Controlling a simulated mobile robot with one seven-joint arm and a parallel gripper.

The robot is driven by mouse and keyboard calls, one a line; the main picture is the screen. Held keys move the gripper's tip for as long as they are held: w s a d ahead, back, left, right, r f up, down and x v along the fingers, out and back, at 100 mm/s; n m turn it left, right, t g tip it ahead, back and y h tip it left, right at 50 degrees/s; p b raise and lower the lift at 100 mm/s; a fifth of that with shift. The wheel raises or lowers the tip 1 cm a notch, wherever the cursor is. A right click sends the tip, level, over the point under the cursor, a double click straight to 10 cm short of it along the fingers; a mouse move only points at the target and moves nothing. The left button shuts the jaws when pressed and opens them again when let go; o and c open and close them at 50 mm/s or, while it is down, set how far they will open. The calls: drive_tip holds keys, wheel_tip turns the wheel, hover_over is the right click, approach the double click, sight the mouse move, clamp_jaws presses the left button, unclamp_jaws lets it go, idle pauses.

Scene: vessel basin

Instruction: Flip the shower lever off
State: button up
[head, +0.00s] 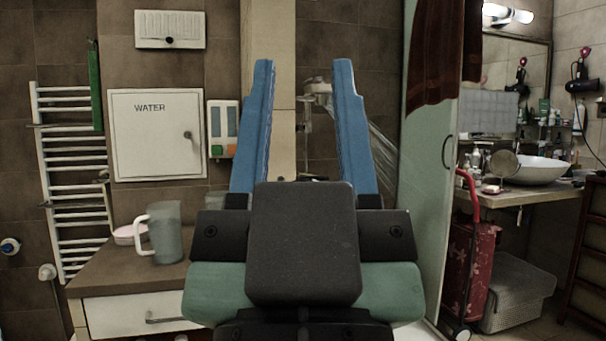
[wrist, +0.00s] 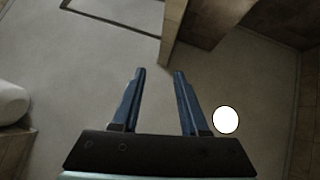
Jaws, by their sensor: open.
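My gripper (head: 303,66) is open and empty, with two blue fingers pointing up in the head view. It also shows open in the wrist view (wrist: 159,73), over a pale floor. A pale shower fitting (head: 318,90) shows between the fingers, on the wall behind them. A streaky water spray (head: 383,150) runs down to the right of the right finger. I cannot clearly make out the shower lever; part of the fitting is hidden by my gripper. No finger visibly touches the fitting.
A glass panel (head: 425,180) stands right of the spray. A white round thing (wrist: 226,120) shows by the right finger in the wrist view.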

drive_tip(key=shift+r+p, duration=0.3)
drive_tip(key=c, duration=0.5)
wheel_tip(320, 180, up, 28)
drive_tip(key=p, duration=2.8)
drive_tip(key=shift+r, duration=0.15)
clamp_jaws()
